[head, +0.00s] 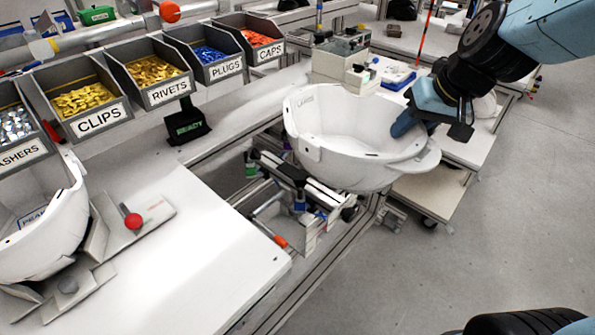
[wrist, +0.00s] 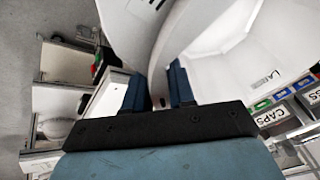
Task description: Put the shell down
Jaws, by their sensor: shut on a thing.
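A white helmet shell (head: 345,150), open side up, hangs from my gripper (head: 425,120) in the head view, in front of the bench and over the gap beside it. My gripper is shut on the shell's right rim; in the wrist view its two blue fingers (wrist: 158,88) stand on either side of the shell's wall (wrist: 175,35). The fingertips are partly hidden by the shell in the head view. A second white shell (head: 45,225) sits in a grey fixture with a red knob (head: 133,221) at the left.
Bins of clips (head: 90,101), rivets (head: 153,70), plugs (head: 208,54) and caps (head: 262,38) line the back of the bench. A metal clamp stand (head: 300,190) is below the held shell. The white bench top (head: 190,265) is clear at the front. A small machine (head: 342,58) stands behind the shell.

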